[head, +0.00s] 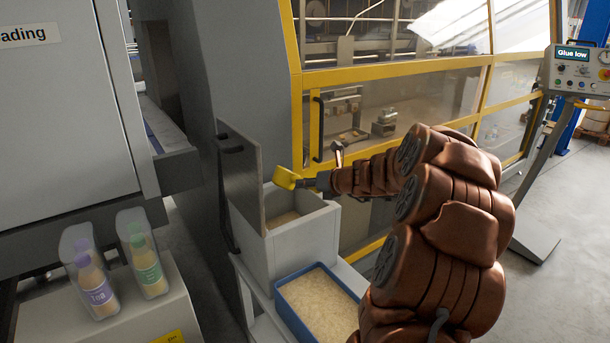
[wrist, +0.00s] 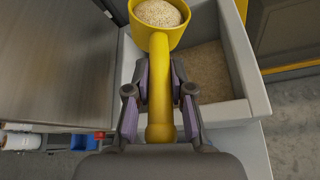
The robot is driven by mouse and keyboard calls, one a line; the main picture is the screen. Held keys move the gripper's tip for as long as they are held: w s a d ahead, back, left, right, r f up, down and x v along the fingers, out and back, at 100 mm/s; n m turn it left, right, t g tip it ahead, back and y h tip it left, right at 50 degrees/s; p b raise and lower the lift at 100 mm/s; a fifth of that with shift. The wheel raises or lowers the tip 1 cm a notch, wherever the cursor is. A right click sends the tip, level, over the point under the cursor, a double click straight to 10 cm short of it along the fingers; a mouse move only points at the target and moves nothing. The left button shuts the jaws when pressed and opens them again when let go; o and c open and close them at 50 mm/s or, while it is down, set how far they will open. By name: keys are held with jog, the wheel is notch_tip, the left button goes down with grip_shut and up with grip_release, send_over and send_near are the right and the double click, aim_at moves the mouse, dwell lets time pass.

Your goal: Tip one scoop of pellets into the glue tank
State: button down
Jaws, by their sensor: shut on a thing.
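A yellow scoop (wrist: 163,38) full of pale pellets (wrist: 159,13) is level in the wrist view. My gripper (wrist: 160,92) is shut on its yellow handle. In the head view the scoop (head: 285,178) is at the tip of my gripper (head: 318,182), above the open glue tank (head: 312,238). The tank is a grey box with its lid (head: 240,180) swung up at the left. Tan material (wrist: 207,75) lies inside the tank in the wrist view. A blue tray (head: 288,312) of pale pellets stands in front of the tank, its right side partly hidden by my arm.
A yellow-framed machine guard (head: 400,73) stands behind the tank. A control panel (head: 580,72) at right reads "Glue low". Two bottles in clear holders (head: 147,265) stand on a light box at lower left.

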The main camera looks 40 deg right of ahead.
jog(key=m, duration=0.1)
jog(key=m+y+p, duration=0.1)
jog(key=d+m+t+y+p, duration=0.1)
jog(key=m, duration=0.1)
jog(key=shift+s+f, duration=0.15)
jog(key=shift+f, duration=0.25)
jog(key=m+p, duration=0.1)
jog(key=p, duration=0.1)
jog(key=shift+a+r+p, duration=0.1)
jog(key=shift+p, duration=0.25)
jog(key=shift+m+t+y+p, duration=0.3)
jog(key=shift+m+y+p, duration=0.1)
jog(key=shift+p, duration=0.8)
jog(key=shift+p, duration=0.4)
jog(key=shift+f+m+p, duration=0.3)
jog(key=shift+m+p, duration=0.3)
jog(key=shift+p, duration=0.2)
jog(key=shift+f+m+t+y, duration=0.3)
jog(key=shift+m+t, duration=0.1)
jog(key=shift+m, duration=0.5)
jog(key=shift+f+m+t+y, duration=0.3)
jog(key=shift+m+t, duration=0.1)
jog(key=shift+m, duration=0.5)
jog(key=shift+r, duration=0.1)
